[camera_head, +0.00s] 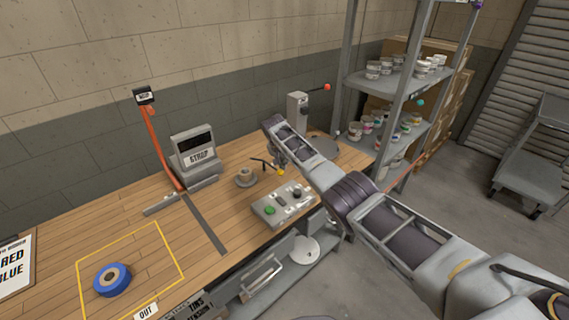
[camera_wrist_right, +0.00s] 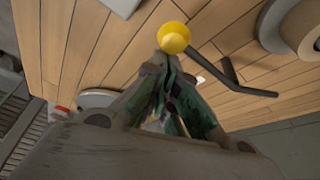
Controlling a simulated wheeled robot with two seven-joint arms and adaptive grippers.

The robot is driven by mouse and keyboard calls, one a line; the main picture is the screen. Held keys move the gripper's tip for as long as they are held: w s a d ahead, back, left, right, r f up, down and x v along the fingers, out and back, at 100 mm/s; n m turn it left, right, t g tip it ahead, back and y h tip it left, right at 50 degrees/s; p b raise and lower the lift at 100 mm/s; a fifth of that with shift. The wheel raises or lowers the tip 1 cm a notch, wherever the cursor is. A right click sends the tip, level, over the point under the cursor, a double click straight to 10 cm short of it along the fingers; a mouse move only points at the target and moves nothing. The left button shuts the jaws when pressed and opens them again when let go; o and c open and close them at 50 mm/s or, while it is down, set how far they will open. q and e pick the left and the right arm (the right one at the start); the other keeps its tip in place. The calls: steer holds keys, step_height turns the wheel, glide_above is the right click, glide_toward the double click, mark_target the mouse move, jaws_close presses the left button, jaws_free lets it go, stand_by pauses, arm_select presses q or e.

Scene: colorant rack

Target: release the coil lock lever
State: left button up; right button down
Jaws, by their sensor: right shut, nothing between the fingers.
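The lever I take for the coil lock lever is a dark bent bar (camera_wrist_right: 230,74) with a round yellow knob (camera_wrist_right: 173,38). In the head view, its yellow knob (camera_head: 281,171) shows beside a small tan coil (camera_head: 246,174) on a grey base. My right gripper (camera_wrist_right: 168,62) is shut and empty, its fingertips close to the knob in the wrist view. I cannot tell whether they touch it. In the head view, my right gripper (camera_head: 278,157) points down near the lever and is small and partly hidden. My left gripper is not in view.
A grey control box (camera_head: 284,206) with a green button sits near the bench front. A STRAP machine (camera_head: 194,157) stands at the back.

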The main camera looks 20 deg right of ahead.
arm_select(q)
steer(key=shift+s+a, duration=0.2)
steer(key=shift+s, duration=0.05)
arm_select(e)
steer(key=shift+s+a+f, duration=0.1)
steer(key=shift+s+a, duration=0.1)
steer(key=shift+s, duration=0.05)
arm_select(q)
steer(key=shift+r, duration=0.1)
arm_select(e)
steer(key=shift+d, duration=0.1)
